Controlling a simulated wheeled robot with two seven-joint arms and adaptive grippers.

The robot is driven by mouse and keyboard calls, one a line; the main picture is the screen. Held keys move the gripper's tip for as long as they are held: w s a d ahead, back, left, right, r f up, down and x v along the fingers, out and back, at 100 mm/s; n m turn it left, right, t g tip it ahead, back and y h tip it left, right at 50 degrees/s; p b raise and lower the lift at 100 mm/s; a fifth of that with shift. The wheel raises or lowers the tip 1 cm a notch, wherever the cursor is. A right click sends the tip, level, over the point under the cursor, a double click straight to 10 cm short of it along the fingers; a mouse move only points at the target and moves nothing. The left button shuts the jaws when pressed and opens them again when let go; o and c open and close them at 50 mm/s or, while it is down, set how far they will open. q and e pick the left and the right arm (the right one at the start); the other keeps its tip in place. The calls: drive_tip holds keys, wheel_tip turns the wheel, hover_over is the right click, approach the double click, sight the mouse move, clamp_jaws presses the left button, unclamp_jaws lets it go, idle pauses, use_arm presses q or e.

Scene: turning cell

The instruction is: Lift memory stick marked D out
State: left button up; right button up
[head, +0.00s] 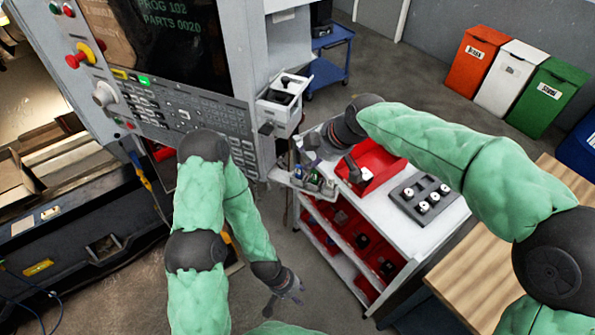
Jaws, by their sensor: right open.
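A small grey holder (313,181) with small green and dark items in it sits at the left end of the white cart, beside the machine. I cannot read any letter on these items, so I cannot tell which is the memory stick marked D. My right gripper (328,160) is open just above and to the right of the holder, partly over a red bin, with nothing visible in it. My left gripper (284,297) hangs low over the floor left of the cart. Its fingers look apart and empty.
The red bin (384,172) and a grey block with several round pieces (420,197) stand on the cart top (385,210). The machine's control panel (165,105) is at left, with a white box (279,110) on its side. A wooden table (470,270) is at right.

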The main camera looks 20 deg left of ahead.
sight(299, 166)
drive_tip(key=x, duration=0.5)
drive_tip(key=shift+s+f+p, duration=0.2)
drive_tip(key=shift+p, duration=0.15)
drive_tip(key=shift+w+a+f, duration=0.2)
drive_tip(key=shift+a+f, duration=0.15)
drive_tip(key=shift+f, duration=0.1)
clamp_jaws()
